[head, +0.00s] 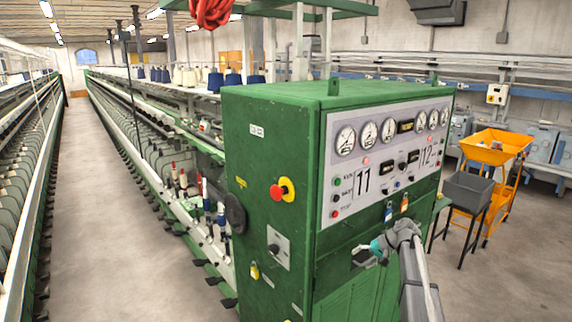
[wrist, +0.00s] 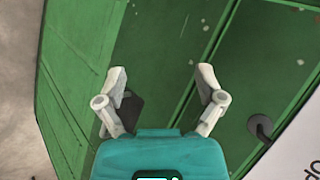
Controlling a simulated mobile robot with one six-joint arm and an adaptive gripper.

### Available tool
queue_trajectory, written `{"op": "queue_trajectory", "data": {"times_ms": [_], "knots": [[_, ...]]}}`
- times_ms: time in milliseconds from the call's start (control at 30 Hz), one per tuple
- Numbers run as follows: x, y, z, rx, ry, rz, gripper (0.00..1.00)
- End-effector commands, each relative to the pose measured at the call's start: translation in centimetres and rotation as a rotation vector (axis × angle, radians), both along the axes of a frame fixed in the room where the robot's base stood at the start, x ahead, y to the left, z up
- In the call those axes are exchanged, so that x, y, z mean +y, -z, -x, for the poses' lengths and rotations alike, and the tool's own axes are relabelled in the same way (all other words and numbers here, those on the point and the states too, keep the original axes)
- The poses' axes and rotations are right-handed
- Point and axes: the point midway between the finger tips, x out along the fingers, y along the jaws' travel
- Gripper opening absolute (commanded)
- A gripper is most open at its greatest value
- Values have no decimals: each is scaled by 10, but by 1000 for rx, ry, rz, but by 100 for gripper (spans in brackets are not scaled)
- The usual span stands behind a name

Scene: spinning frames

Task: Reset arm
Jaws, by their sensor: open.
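My gripper (head: 363,257) is in front of the lower part of the green machine cabinet (head: 268,150) in the head view, below its gauge panel (head: 385,160). In the wrist view my gripper (wrist: 162,79) has its two pale fingers spread apart with nothing between them. The green cabinet surface (wrist: 205,35) fills most of that view beyond the fingers. I cannot tell how far the fingertips are from it. My arm comes in from the lower right of the head view.
A red emergency button (head: 278,193) is on the cabinet's left face. A grey bin (head: 468,188) on a stand and a yellow cart (head: 497,147) are at right. A long spinning frame (head: 140,140) runs back at left beside a clear aisle. A dark knob (wrist: 262,128) shows in the wrist view.

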Motion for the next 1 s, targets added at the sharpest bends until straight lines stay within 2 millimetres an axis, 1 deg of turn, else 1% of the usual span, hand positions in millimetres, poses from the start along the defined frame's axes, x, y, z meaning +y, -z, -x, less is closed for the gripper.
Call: {"op": "queue_trajectory", "data": {"times_ms": [33, 167, 200, 267, 300, 367, 400, 467, 500, 600, 700, 800, 900, 1000], "knots": [[20, 22, 31, 13, -20, 49, 88], [50, 58, 83, 44, -66, 183, 88], [58, 69, 101, 52, -80, 226, 88], [69, 85, 127, 64, -102, 293, 88], [76, 95, 145, 71, -117, 339, 88], [84, 110, 172, 78, -139, 406, 88], [88, 119, 190, 84, -153, 452, 88], [93, 132, 215, 89, -174, 520, 88], [96, 139, 231, 91, -187, 560, 88], [99, 154, 264, 94, -214, 655, 88], [99, 162, 286, 94, -233, 724, 88], [97, 166, 298, 93, -244, 766, 88], [96, 167, 302, 92, -248, 785, 88], [96, 166, 302, 93, -249, 788, 88]]}}
